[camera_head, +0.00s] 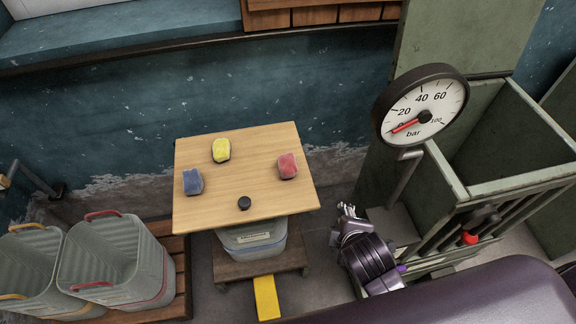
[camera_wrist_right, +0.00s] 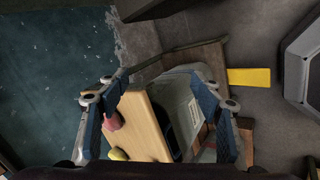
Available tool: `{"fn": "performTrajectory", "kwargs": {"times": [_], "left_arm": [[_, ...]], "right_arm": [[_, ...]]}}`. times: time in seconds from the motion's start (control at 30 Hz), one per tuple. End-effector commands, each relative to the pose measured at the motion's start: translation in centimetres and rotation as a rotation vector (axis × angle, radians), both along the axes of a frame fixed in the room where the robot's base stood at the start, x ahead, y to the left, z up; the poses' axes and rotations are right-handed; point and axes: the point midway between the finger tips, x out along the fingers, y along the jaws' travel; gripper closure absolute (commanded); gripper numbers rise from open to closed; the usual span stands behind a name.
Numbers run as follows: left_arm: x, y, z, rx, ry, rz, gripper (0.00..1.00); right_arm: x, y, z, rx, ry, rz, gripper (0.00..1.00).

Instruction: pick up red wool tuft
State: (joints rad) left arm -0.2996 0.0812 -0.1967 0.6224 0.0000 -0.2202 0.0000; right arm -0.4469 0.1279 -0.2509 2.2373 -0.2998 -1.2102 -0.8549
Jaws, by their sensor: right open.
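The red wool tuft (camera_head: 288,166) lies on the right side of a small wooden table top (camera_head: 240,180). My right gripper (camera_head: 347,209) is to the right of the table, apart from the tuft and nearer to me. It is open and empty. In the right wrist view, the open fingers (camera_wrist_right: 150,90) frame the table edge, and the red tuft (camera_wrist_right: 112,119) shows beside the left finger, partly hidden. My left gripper is not in view.
A pressure gauge (camera_head: 420,105) and a green slatted crate (camera_head: 500,187) stand at right. Grey tubs (camera_head: 112,262) stand at left.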

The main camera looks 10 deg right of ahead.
Motion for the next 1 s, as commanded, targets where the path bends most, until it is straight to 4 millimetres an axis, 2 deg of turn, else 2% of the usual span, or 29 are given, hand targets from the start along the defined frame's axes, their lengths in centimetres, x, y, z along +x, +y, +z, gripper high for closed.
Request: {"fn": "performTrajectory", "kwargs": {"times": [0.1, 0.3, 0.5, 0.7, 1.0], "left_arm": [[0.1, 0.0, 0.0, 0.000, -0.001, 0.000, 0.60], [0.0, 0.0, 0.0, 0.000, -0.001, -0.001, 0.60], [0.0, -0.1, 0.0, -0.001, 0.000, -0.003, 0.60], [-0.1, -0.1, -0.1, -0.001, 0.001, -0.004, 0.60], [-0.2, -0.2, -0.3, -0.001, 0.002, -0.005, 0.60]], "right_arm": [[3.6, 0.8, 0.7, -0.264, -0.072, 0.290, 0.40], [8.9, 3.5, 2.2, -0.789, -0.170, 0.773, 0.40], [12.0, 6.8, 3.4, -1.229, -0.224, 1.105, 0.40], [13.3, 8.6, 3.9, -1.452, -0.244, 1.250, 0.40], [16.2, 8.8, 2.8, -1.478, -0.244, 1.264, 0.40]]}}
